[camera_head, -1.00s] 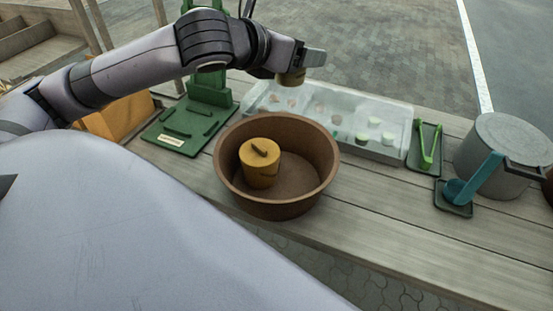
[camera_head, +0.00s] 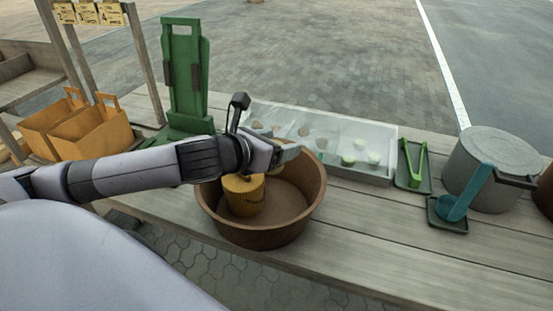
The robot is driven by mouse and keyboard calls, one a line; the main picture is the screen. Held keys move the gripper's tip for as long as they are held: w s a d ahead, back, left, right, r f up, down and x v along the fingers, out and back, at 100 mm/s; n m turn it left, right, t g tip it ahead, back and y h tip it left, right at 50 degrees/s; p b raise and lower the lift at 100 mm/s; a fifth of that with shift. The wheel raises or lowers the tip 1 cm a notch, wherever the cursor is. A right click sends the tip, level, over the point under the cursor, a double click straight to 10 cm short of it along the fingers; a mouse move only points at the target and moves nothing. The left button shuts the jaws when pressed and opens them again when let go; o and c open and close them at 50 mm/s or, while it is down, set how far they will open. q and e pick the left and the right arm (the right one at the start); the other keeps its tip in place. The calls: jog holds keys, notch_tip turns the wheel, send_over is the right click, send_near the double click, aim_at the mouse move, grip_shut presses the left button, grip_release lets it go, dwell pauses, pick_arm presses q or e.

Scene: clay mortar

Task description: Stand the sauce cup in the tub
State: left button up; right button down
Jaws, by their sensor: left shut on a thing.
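The brown tub (camera_head: 310,205) stands on the wooden counter, open at the top. A yellow-ochre lidded pot (camera_head: 243,197) stands inside it on the left, partly hidden by my left arm. My left gripper (camera_head: 288,154) reaches in from the left, over the back part of the tub. It is shut on the small ochre-brown sauce cup, which showed in its jaws earlier. The cup is now hidden behind or below the gripper, so its height and tilt cannot be told. My right gripper is not in view.
A clear-lidded tray (camera_head: 345,150) with small items lies behind the tub. Green tongs (camera_head: 413,165), a teal ladle (camera_head: 458,203) and a grey pot (camera_head: 490,170) stand to the right. A green stand (camera_head: 186,85) and orange carriers (camera_head: 92,133) are at the left. The front right counter is bare.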

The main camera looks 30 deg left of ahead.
pick_arm(q)
jog(key=shift+f, duration=1.65)
jog(key=shift+f+b, duration=0.25)
jog(key=shift+b, duration=0.05)
jog(key=shift+f, duration=0.4)
jog(key=o, duration=1.1)
jog(key=shift+c, duration=0.2)
jog(key=shift+r, duration=0.1)
